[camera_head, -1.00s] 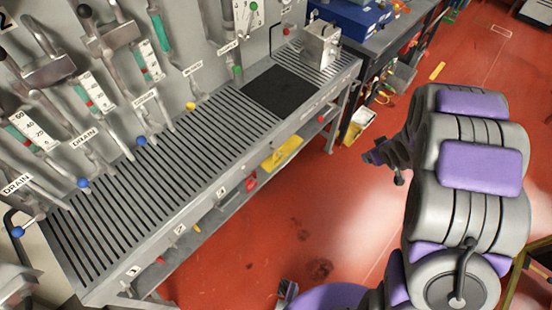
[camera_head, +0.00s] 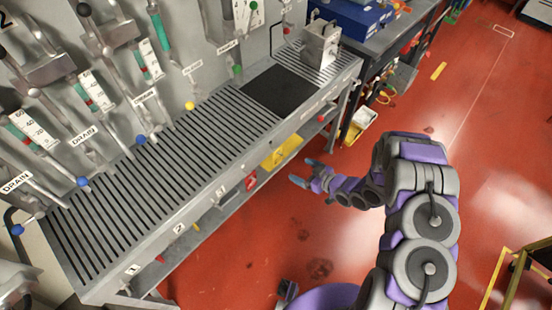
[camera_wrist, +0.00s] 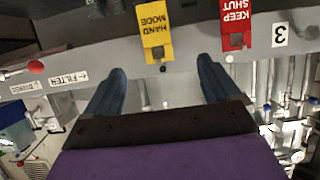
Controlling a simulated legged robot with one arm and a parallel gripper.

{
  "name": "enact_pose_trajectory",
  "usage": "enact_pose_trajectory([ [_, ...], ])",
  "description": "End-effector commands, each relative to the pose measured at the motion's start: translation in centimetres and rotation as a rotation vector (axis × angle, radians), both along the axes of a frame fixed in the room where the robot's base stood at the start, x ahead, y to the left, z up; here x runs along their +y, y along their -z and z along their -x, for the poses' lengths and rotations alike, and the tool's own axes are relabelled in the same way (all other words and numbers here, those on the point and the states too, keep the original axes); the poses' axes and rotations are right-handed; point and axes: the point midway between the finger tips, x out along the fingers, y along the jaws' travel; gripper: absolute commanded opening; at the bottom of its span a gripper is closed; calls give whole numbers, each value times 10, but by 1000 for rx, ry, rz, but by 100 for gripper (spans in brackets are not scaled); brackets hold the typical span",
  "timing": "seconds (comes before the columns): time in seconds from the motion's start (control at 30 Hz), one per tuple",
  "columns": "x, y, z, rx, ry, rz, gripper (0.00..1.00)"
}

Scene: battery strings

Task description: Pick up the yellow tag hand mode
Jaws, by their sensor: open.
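The yellow tag (camera_wrist: 154,22) lettered "HAND MODE" is at the top middle of the wrist view, on the grey front of the bench. A small dark knob or peg shows at its lower end. My gripper (camera_wrist: 162,72) is open and empty, its two blue fingers spread on either side of the tag's line but short of it. In the head view my gripper (camera_head: 306,172) is in front of the bench at mid-length, apart from it.
A red "KEEP SHUT" tag (camera_wrist: 236,16) hangs right of the yellow one in the wrist view. A red knob (camera_wrist: 36,67) and a filter label (camera_wrist: 68,77) are at left. The slatted bench top (camera_head: 160,185) and valve levers line the wall. The red floor (camera_head: 480,150) is open.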

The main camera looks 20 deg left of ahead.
Motion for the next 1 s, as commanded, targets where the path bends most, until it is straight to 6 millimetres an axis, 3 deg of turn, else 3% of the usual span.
enact_pose_trajectory([
  [0.4,75,35,-27,1,-4,9,89],
  [0.77,89,39,-39,-1,1,1,89],
  [1.0,119,52,-55,-2,-2,7,89],
])
